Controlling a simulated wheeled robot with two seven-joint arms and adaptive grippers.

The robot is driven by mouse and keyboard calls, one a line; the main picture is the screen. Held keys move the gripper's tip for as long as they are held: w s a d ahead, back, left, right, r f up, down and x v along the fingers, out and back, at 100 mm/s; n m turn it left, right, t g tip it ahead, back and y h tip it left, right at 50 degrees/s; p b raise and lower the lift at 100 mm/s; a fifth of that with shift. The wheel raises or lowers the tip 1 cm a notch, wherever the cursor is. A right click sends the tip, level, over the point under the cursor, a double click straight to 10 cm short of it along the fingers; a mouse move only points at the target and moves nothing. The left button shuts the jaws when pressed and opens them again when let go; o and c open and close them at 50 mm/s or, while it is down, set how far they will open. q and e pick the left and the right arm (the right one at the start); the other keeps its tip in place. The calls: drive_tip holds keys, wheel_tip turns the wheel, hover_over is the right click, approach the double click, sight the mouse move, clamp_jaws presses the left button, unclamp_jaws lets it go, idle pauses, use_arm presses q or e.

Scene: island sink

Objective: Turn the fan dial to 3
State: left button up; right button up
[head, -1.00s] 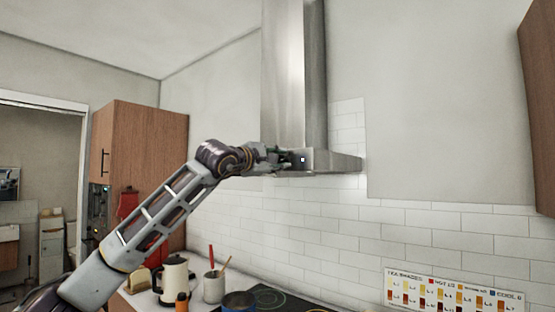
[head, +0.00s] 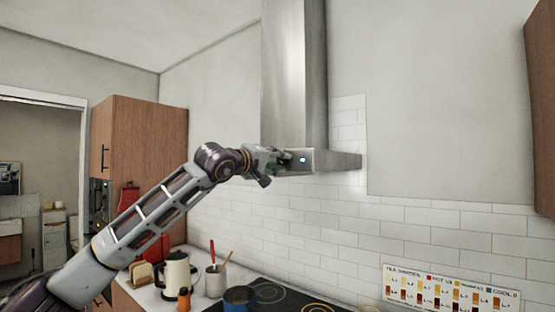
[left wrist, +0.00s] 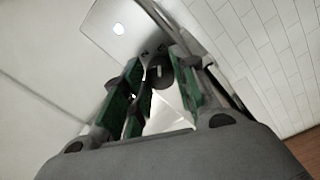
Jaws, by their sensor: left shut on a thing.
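The steel range hood (head: 340,161) hangs on the tiled wall. My left gripper (head: 276,158) is at the left part of its front edge in the head view. In the left wrist view, the fan dial (left wrist: 159,76) is a dark round knob with a pale mark on the hood's panel (left wrist: 112,24). My left gripper (left wrist: 157,92) is shut on the dial, with its green-padded fingers on either side. The fingers and wrist hide the dial in the head view, so its setting cannot be read there. My right gripper is not in view.
A small light (head: 303,160) glows on the hood front, right of my gripper. Below are a cooktop (head: 290,298), a blue pot (head: 239,297), a kettle (head: 176,274) and a utensil crock (head: 215,281). A wooden cabinet (head: 150,150) stands left.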

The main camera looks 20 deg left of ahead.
use_arm(q)
drive_tip(key=shift+d+f+m, duration=0.1)
drive_tip(key=shift+f+m, duration=0.1)
drive_tip(key=shift+m, duration=0.4)
drive_tip(key=o, duration=1)
drive_tip(key=shift+s+a+r, duration=0.15)
drive_tip(key=shift+s+a, duration=0.3)
drive_tip(key=shift+s, duration=0.35)
drive_tip(key=v, duration=1)
drive_tip(key=shift+s, duration=0.1)
